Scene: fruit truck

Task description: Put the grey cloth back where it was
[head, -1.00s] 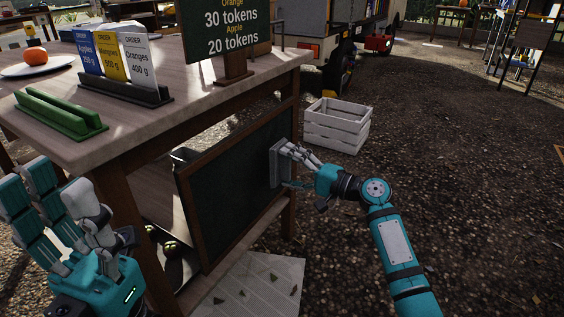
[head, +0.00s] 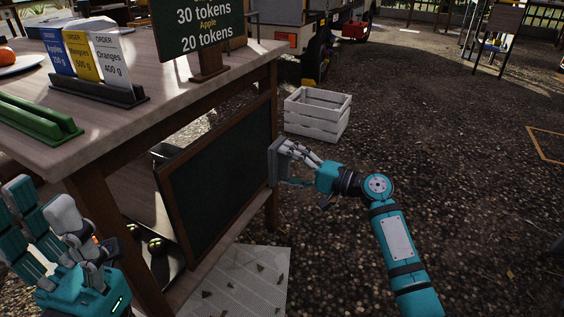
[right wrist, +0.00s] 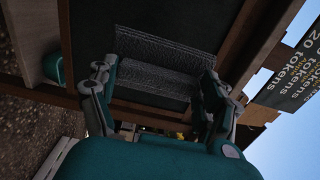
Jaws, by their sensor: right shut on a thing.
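The grey cloth (head: 274,163) shows as a flat grey piece in my right gripper (head: 287,152), in front of the right edge of the dark chalkboard (head: 215,180). In the right wrist view the cloth (right wrist: 160,46) is ribbed and lies between the two sides of my gripper (right wrist: 158,72), with the board behind it. My right gripper is shut on it. I cannot tell if the cloth touches the board. My left gripper (head: 38,212) is at the lower left with fingers spread, open and empty.
The wooden table (head: 120,120) carries a green rack (head: 38,118), order cards (head: 78,52) and a price sign (head: 195,30). A white crate (head: 317,118) stands on the gravel behind.

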